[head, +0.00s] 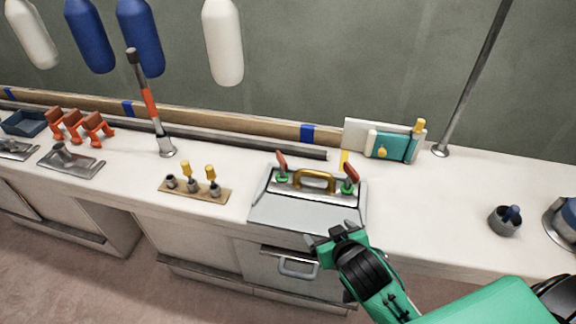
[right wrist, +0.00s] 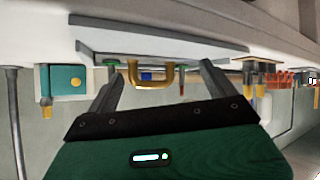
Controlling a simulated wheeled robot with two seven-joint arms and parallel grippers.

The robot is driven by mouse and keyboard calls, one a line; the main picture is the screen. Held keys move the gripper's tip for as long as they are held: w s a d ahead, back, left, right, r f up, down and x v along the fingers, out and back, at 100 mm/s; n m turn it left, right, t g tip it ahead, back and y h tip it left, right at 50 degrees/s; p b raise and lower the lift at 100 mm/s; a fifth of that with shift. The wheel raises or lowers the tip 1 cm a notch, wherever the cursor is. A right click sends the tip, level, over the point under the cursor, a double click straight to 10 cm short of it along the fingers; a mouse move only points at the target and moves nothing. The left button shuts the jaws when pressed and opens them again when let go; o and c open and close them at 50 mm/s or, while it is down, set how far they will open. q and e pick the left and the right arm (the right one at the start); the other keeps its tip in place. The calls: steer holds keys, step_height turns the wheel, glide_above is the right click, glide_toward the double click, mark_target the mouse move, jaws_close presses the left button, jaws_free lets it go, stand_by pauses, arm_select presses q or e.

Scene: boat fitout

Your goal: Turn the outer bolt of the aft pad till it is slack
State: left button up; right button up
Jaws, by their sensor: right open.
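My right gripper (head: 332,236) is at the front edge of the counter, in front of a grey plate (head: 300,212). It is open with nothing between its fingers. The plate carries a brass handle (head: 316,178) and two red levers (head: 281,161) with green bases. The right wrist view is upside down; the brass handle (right wrist: 152,84) shows beyond and between my fingers there. I cannot tell for sure which part is the aft pad or its outer bolt. My left gripper is not in view.
A wooden board (head: 222,196) with sockets and yellow handles lies left of the plate. A teal block (head: 388,147) stands behind right, near a grey pole (head: 470,85). A dark cup (head: 505,222) stands at the right. Counter between plate and cup is clear.

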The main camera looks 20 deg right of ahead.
steer(key=w+a+r+n+t+y, duration=0.2)
steer(key=w+a+r+t+y, duration=0.25)
steer(key=r, duration=0.45)
steer(key=w+a+r+n+t+y, duration=0.25)
steer(key=w+r+t, duration=0.25)
steer(key=w+r, duration=0.3)
steer(key=s+a+r+n+g+y, duration=0.1)
steer(key=a+r+n+g+y, duration=0.1)
steer(key=a+r+n+y, duration=0.45)
steer(key=n+g+h, duration=0.7)
steer(key=g+h, duration=0.6)
steer(key=g, duration=0.6)
glide_toward(352, 168)
steer(key=shift+t+y, duration=0.25)
steer(key=f, duration=0.9)
steer(key=shift+s+d+f+p, duration=0.15)
steer(key=shift+s+f+p, duration=0.05)
steer(key=shift+f+p, duration=0.1)
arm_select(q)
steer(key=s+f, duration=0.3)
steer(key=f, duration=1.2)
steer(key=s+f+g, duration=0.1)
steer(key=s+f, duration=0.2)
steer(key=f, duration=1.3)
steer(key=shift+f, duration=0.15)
arm_select(e)
steer(key=shift+f, duration=0.1)
